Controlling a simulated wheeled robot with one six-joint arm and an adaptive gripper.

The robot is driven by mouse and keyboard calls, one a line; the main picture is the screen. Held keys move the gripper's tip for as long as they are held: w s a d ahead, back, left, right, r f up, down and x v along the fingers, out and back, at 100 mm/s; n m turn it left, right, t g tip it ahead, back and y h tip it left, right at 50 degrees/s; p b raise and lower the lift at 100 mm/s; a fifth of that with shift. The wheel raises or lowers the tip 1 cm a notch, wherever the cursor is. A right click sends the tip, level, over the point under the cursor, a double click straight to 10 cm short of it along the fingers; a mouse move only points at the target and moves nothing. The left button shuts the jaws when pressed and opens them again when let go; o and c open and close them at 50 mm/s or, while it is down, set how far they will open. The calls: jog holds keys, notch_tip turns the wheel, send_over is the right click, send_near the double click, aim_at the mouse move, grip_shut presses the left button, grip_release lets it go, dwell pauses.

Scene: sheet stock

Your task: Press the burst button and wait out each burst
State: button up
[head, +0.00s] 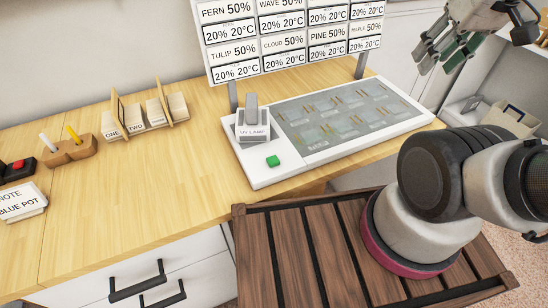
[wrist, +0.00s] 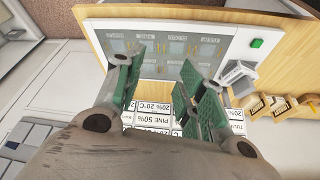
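A green button (head: 272,161) sits at the front left corner of a white panel (head: 262,180) on the wooden counter. It also shows at the upper right of the wrist view (wrist: 257,43). A red button (head: 18,164) on a dark box lies at the counter's far left. I cannot read a label on either button. My gripper (head: 447,50) is raised at the upper right of the head view, well apart from both buttons. In the wrist view, its green-padded fingers (wrist: 165,70) are spread with nothing between them.
A grey device labelled MY LAMP (head: 252,125) stands behind the green button. A sign board (head: 295,38) with percentages and temperatures rises behind the panel. Card racks (head: 148,115), a pen holder (head: 70,150) and a note block (head: 22,203) stand left. The middle-left counter is clear.

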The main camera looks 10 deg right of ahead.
grip_shut()
dwell(1.1)
